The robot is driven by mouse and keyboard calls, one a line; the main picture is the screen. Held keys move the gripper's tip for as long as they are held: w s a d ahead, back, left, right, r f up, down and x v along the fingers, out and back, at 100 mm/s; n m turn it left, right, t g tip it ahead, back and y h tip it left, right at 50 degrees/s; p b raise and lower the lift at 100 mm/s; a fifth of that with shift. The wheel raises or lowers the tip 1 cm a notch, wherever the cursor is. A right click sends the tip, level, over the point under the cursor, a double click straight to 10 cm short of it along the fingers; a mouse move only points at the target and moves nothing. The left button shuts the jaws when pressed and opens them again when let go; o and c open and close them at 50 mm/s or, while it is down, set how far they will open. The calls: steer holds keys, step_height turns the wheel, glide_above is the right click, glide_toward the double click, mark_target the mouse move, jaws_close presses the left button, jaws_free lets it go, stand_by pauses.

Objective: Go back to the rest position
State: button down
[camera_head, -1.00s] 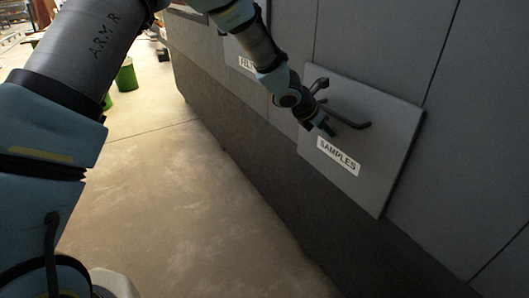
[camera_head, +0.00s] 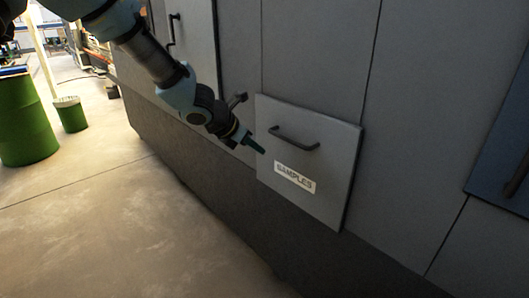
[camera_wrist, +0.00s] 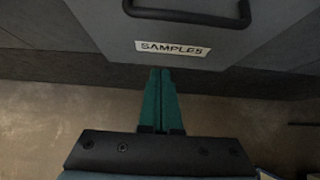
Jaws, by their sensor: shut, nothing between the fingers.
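My gripper (camera_head: 256,146) is shut and empty, in front of the left edge of the panel labelled SAMPLES (camera_head: 327,190). The panel is grey with a dark bar handle (camera_head: 294,138) and a white label (camera_head: 295,177). In the wrist view, the green fingers (camera_wrist: 160,75) are together, pointing toward the label (camera_wrist: 172,48), with the handle (camera_wrist: 187,14) above them. The fingers appear apart from the handle; I cannot tell their exact distance from the panel.
A grey cabinet wall (camera_head: 310,60) runs along the right, with another handle (camera_head: 173,30) further back. A blue panel (camera_head: 500,150) is at the right edge. Green drums (camera_head: 24,120) stand at the left. The concrete floor (camera_head: 130,220) is clear.

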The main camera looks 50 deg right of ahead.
steer(key=shift+a+r, duration=0.3)
steer(key=shift+a, duration=0.05)
steer(key=w+a+m+t+y, duration=0.15)
steer(key=w+a+m, duration=0.35)
steer(key=a, duration=0.7)
steer(key=w+a+m+y, duration=0.2)
steer(key=w+a+m, duration=0.2)
steer(key=a, duration=0.7)
steer(key=s+a+m+y, duration=0.2)
steer(key=a+m, duration=0.2)
steer(key=a, duration=1.1)
steer(key=s+a+m+y, duration=0.2)
steer(key=a+m, duration=0.3)
steer(key=a, duration=1)
steer(key=shift+s+r+m+y, duration=0.2)
steer(key=shift+r+m+y, duration=0.15)
steer(key=shift+y, duration=0.3)
steer(key=shift+t, duration=0.25)
